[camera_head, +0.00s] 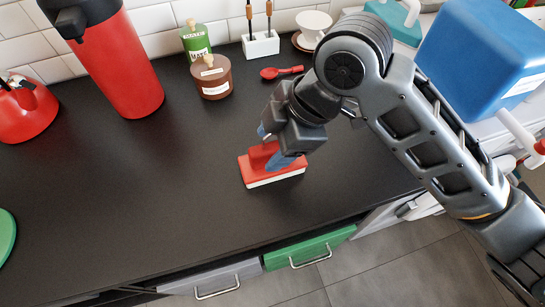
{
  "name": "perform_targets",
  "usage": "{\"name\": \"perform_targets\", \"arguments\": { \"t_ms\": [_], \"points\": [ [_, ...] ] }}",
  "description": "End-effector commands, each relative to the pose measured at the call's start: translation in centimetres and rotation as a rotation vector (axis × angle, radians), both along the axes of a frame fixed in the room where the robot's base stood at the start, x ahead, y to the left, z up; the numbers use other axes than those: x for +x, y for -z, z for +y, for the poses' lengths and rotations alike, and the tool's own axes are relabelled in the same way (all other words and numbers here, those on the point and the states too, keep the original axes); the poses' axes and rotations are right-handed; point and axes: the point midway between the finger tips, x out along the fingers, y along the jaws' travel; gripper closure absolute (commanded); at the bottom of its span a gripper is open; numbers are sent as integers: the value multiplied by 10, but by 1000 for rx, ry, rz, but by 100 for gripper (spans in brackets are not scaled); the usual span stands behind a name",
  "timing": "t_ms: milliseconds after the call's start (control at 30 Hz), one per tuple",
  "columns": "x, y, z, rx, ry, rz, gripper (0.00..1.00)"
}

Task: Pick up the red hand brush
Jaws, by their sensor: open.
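The red hand brush (257,163) lies on the dark countertop (150,190), with a red body and a pale strip along its lower edge. My gripper (271,150) is directly over it, pointing down, with its blue-tipped fingers apart at the brush's raised upper part. The gripper hides part of the brush's top and right side. I cannot tell from this one view whether the fingers touch the brush.
A red flask (118,65) and red kettle (25,112) are left. The counter's front is clear above the drawers (308,248).

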Motion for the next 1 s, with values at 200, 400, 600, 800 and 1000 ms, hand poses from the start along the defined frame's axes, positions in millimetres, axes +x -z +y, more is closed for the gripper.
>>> {"name": "perform_targets", "arguments": {
  "t_ms": [200, 400, 600, 800, 1000],
  "points": [
    [0, 0, 0, 0, 1, 0, 50],
    [0, 0, 0, 0, 1, 0, 69],
    [0, 0, 0, 0, 1, 0, 89],
    [0, 0, 0, -1, 1, 0, 100],
    [0, -1, 0, 0, 1, 0, 100]
  ]
}}
